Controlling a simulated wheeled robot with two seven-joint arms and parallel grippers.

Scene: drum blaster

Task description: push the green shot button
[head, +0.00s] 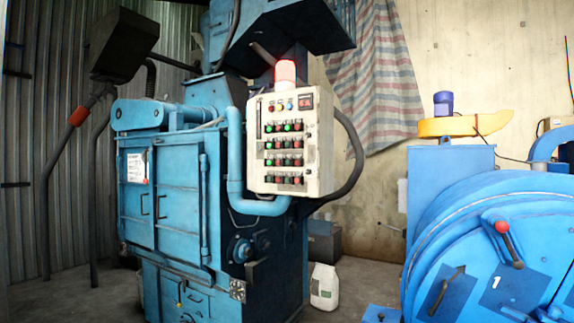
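A white control panel (291,143) is mounted on the front right of a blue blasting machine (178,190). It carries several rows of small green and red buttons (284,160), and some of the green ones are lit. The labels are too small to read, so I cannot tell which green button is the shot button. A red lamp (285,72) glows on top of the panel. Neither of my grippers is in the head view.
A large blue drum machine (497,245) with a red-knobbed lever (503,229) fills the right side. A white container (324,287) stands on the floor below the panel. A striped cloth (375,75) hangs on the back wall. Some grey floor is open between the machines.

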